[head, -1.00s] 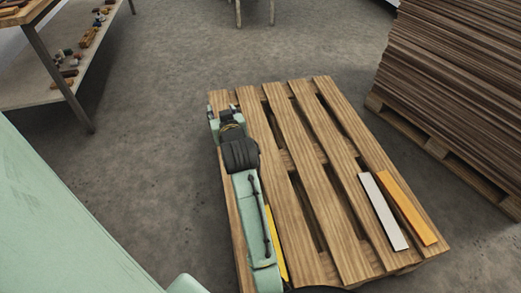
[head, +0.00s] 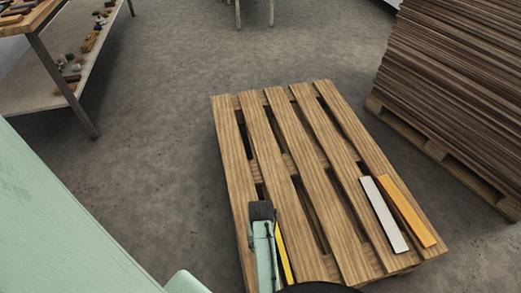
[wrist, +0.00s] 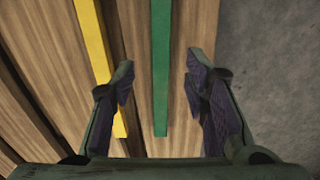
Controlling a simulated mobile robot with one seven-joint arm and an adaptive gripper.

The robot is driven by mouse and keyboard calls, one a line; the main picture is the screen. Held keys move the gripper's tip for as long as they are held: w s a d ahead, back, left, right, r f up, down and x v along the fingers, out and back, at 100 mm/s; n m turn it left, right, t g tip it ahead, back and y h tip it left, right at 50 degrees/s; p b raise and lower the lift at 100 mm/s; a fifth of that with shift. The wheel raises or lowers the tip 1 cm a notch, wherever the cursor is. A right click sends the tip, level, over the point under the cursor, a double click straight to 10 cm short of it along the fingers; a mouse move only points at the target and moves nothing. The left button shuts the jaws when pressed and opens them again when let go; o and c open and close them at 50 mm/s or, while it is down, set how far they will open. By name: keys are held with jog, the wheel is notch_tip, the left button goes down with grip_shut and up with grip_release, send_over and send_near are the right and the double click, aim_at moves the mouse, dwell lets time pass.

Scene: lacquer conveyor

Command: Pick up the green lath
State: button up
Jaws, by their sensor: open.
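The green lath (wrist: 161,70) lies on a pallet board in the wrist view, running from the top edge down to its near end. My gripper (wrist: 160,85) is open, its two dark fingers on either side of the lath's line and apart from it. A yellow lath (wrist: 101,65) lies to the left, beside the left finger. In the head view, my arm covers the pallet's left side, the green lath is hidden and my fingertips cannot be made out.
The wooden pallet (head: 262,140) has gaps between its boards. A white lath (head: 384,215) and an orange lath (head: 407,211) lie at its right. A stack of brown boards (head: 455,75) stands at right. A table (head: 55,92) stands at upper left. Grey floor surrounds the pallet.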

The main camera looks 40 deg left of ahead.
jog(key=f, duration=0.5)
jog(key=shift+s+d+f+p, duration=0.1)
jog(key=shift+s+d+p, duration=0.05)
jog(key=shift+s+p, duration=0.15)
jog(key=shift+w, duration=0.1)
grip_shut()
